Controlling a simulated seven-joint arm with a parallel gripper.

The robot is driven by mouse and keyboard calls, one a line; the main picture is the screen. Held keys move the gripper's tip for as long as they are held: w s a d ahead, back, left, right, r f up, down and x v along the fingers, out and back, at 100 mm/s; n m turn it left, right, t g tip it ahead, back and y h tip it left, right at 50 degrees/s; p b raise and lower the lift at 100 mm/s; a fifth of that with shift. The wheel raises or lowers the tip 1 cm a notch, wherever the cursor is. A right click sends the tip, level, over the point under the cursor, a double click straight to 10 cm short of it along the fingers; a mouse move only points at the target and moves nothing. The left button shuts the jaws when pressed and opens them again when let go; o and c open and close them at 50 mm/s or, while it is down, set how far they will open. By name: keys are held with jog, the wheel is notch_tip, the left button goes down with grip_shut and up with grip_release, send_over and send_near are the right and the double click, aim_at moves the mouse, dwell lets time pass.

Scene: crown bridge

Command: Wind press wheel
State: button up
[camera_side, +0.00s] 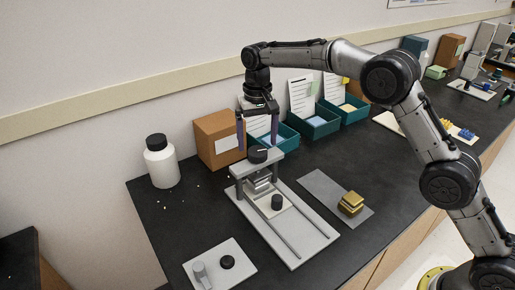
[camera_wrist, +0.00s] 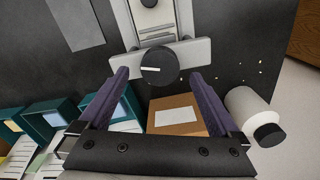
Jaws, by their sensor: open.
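The press (camera_side: 257,170) is a grey frame with a crossbar on two posts. Its black round wheel (camera_side: 258,156) sits on top of the crossbar. In the wrist view the wheel (camera_wrist: 160,66) carries a short white mark on its left half, lying nearly level. My gripper (camera_side: 258,144) points down over the press with its fingers apart. In the wrist view the fingertips of my gripper (camera_wrist: 158,73) lie to the left and right of the wheel, with gaps on both sides. Nothing is between the fingers in their grip. Whether the tips reach down to wheel height is unclear.
A long grey base plate (camera_side: 306,246) with rails and a small black knob runs forward from the press. Brass blocks (camera_side: 350,204) lie on a grey mat. A cardboard box (camera_side: 217,138), teal bins (camera_side: 314,122) and a white bottle (camera_side: 161,164) stand behind.

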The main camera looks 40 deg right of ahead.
aim_at(258, 151)
jog(key=shift+f, duration=1.7)
jog(key=c, duration=1.3)
jog(key=shift+c, duration=0.3)
